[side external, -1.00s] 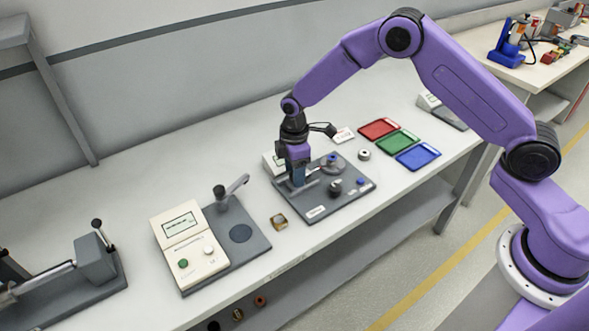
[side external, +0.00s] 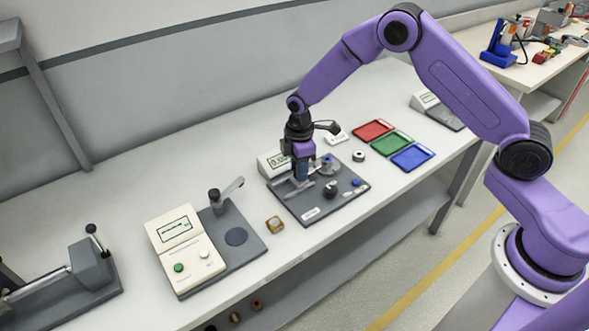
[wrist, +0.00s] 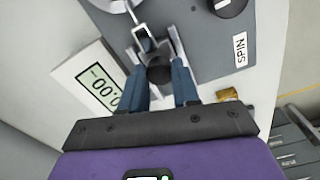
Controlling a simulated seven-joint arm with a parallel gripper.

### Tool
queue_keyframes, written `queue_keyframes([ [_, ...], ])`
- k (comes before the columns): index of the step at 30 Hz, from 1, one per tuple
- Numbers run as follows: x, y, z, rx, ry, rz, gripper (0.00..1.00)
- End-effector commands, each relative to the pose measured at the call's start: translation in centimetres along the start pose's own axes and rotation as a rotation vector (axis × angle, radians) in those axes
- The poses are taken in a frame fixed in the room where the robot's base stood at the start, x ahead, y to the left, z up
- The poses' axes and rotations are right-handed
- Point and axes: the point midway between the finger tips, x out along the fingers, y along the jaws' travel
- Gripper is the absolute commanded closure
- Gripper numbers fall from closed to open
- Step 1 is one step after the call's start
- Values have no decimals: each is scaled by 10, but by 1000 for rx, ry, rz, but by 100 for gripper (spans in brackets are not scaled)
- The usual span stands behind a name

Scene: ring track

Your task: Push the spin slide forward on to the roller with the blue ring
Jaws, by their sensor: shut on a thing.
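The spin slide's dark round knob (wrist: 160,72) sits between my two blue fingers in the wrist view. My gripper (side external: 301,178) is shut on this knob, low over the grey plate of the spin station (side external: 312,214). The slide's pale metal fork (wrist: 143,42) reaches from the knob towards the roller (wrist: 113,4), which is cut off at the top of the wrist view. In the side view the roller (side external: 327,164) stands just right of my fingers, with a bluish top. I cannot tell whether fork and roller touch.
The station's display (side external: 276,161) stands behind my gripper. A black knob (side external: 330,191) and a blue button (side external: 357,183) are on the plate's front right. Red (side external: 373,131), green (side external: 393,144) and blue (side external: 412,157) trays lie to the right. A brass-coloured block (side external: 274,225) lies left.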

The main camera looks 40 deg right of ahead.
Motion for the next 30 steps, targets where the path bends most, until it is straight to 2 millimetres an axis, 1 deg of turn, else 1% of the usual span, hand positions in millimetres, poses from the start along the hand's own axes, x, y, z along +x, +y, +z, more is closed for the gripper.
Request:
queue_keyframes([
  [1, 0, 2, 5, 5, -5, -2, 100],
  [2, 0, 2, 6, 5, -6, -2, 100],
  [3, 0, 2, 6, 5, -6, -2, 66],
  [5, 0, 2, 6, 6, -6, -2, 47],
  [6, 0, 2, 6, 5, -6, -2, 44],
  [14, 0, 1, 4, 4, -4, -2, 44],
  [17, -5, 2, 3, 3, -4, -1, 44],
  [20, -16, 2, 3, 4, -2, 1, 44],
  [23, -33, 2, 3, 4, -2, 1, 44],
  [30, -85, 2, 3, 5, -1, 2, 44],
])
